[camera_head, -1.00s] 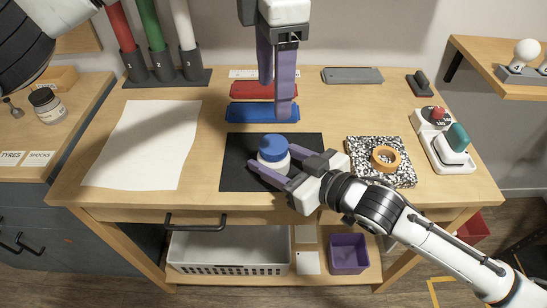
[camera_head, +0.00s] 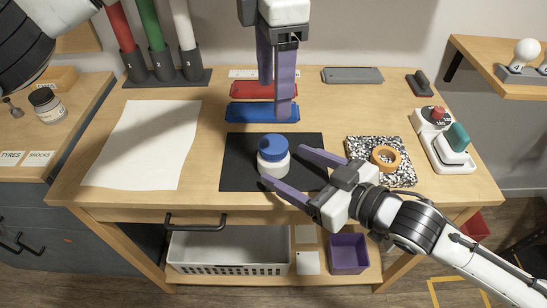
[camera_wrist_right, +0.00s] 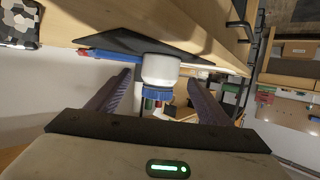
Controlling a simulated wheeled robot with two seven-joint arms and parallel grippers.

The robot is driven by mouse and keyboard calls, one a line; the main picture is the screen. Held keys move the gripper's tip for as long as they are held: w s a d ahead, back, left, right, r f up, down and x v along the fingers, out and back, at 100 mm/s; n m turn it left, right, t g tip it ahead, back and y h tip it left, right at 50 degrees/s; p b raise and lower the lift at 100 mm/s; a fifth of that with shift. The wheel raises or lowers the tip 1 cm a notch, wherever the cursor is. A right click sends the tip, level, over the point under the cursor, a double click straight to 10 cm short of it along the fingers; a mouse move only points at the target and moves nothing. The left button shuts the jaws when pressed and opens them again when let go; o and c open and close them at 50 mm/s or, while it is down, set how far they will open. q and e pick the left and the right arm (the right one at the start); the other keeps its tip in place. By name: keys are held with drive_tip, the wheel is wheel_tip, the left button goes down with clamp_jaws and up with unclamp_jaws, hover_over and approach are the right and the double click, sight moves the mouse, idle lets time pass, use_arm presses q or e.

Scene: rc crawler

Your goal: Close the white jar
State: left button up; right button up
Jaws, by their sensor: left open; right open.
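The white jar (camera_head: 273,166) stands upright on a black mat (camera_head: 240,178) in the middle of the workbench. Its blue lid (camera_head: 273,143) sits on top; whether it is screwed tight I cannot tell. The jar (camera_wrist_right: 160,70) with the blue lid (camera_wrist_right: 159,91) also shows between the fingers in the right wrist view. My right gripper (camera_head: 284,167) is open, to the right of the jar, with its fingers pointing at it and apart from it. My left gripper (camera_head: 276,100) is open and empty, pointing down above the blue tray behind the jar.
A black-and-white speckled block (camera_head: 403,175) with an orange ring (camera_head: 386,158) lies right of the mat. A white sheet (camera_head: 145,145) lies at left. A blue tray (camera_head: 245,113) and red tray (camera_head: 250,89) lie behind.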

drive_tip(key=shift+v, duration=2.3)
